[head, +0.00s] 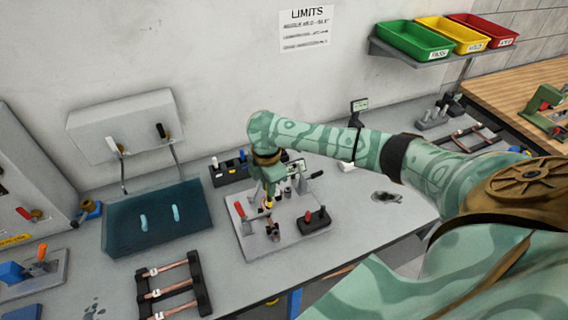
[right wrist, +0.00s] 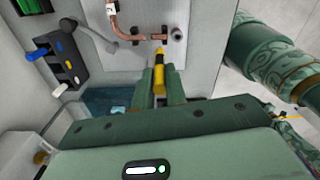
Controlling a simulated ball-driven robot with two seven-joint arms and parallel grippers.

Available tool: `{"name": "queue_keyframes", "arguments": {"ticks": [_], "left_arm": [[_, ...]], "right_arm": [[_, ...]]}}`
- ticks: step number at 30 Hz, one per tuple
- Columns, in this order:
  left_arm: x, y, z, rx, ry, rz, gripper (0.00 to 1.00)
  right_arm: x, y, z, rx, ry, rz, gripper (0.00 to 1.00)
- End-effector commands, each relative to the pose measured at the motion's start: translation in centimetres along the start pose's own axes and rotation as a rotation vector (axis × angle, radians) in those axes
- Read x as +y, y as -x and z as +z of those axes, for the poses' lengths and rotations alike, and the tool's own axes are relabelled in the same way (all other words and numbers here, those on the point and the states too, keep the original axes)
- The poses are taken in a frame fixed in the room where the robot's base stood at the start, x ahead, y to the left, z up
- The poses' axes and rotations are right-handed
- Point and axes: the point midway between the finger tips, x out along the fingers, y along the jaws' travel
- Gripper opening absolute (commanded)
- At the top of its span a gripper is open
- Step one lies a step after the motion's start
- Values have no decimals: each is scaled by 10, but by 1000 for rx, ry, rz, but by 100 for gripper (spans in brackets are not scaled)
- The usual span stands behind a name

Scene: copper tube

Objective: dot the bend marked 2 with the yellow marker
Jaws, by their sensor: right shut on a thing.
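My right gripper (head: 268,196) is shut on the yellow marker, low over the grey fixture plate (head: 247,243). In the right wrist view the yellow marker (right wrist: 159,58) sits between the fingers of the gripper (right wrist: 160,85), its tip pointing at the plate. A bent copper tube (right wrist: 128,35) is held on that plate, with a small white tag near one end. The marker tip appears close to the tube's straight part; whether it touches I cannot tell. The tag's number is too small to read. My left gripper is not in view.
A black marker holder (head: 230,169) stands behind the plate. A black block with red and dark knobs (head: 314,220) is at its right. A rack of copper tubes (head: 175,288) lies front left, near a blue-green tray (head: 157,224). Free bench lies right of the plate.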

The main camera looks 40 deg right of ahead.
Motion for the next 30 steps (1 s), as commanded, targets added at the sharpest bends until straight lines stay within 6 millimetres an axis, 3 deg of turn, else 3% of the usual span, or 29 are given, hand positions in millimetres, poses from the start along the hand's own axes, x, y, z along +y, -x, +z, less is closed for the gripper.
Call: {"name": "queue_keyframes", "arguments": {"ticks": [7,17,23,30], "left_arm": [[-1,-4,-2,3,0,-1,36],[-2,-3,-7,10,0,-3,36],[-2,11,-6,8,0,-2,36],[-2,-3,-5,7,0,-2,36]], "right_arm": [[6,-1,-4,0,144,0,0],[6,0,-3,-1,150,-1,0],[6,3,-3,0,147,-3,0],[6,-29,-4,0,149,-2,0]]}}
